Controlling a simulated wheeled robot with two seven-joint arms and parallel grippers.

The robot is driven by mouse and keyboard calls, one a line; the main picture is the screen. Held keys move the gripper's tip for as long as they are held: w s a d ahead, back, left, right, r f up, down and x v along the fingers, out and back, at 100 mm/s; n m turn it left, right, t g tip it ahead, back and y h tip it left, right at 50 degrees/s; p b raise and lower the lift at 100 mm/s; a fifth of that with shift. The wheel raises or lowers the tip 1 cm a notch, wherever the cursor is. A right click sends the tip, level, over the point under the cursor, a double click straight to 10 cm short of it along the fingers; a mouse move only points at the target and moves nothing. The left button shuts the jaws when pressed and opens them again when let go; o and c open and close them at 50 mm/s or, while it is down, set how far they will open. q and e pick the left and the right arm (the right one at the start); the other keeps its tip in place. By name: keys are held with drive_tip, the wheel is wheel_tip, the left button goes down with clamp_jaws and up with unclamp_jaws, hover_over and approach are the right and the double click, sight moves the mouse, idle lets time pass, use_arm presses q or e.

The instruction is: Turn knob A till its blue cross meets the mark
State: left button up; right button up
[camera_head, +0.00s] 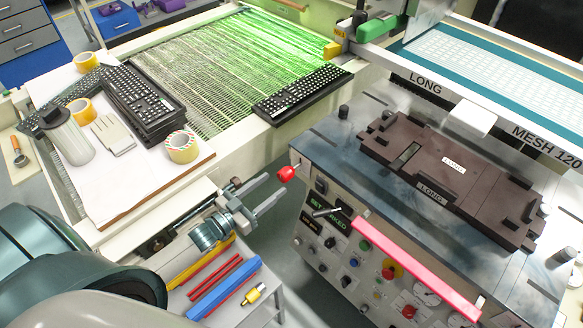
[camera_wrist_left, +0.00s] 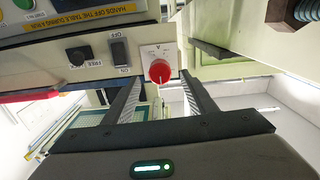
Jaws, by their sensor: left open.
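Knob A is a round red knob (camera_head: 287,173) at the left corner of the machine's control box in the head view. In the left wrist view the knob (camera_wrist_left: 160,71) sits on a white plate (camera_wrist_left: 153,52) marked A, between and beyond my fingers. I cannot make out a blue cross or the mark. My left gripper (camera_head: 273,190) comes in from the left and is open, its fingers just short of the knob. In the left wrist view the gripper (camera_wrist_left: 161,84) has a finger on each side of the knob, with no contact visible. My right gripper is not in view.
The control box (camera_head: 313,228) carries switches, buttons and a pink bar (camera_head: 415,265). A brown fixture (camera_head: 450,175) sits on top. A conveyor lies behind.

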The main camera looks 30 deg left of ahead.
use_arm(q)
drive_tip(key=p+x, duration=0.1)
drive_tip(key=x, duration=0.8)
drive_tip(key=shift+w+p, duration=0.3)
drive_tip(key=shift+p, duration=0.1)
drive_tip(key=shift+d, duration=0.15)
drive_tip(key=shift+c, duration=0.5)
drive_tip(key=c, duration=0.9)
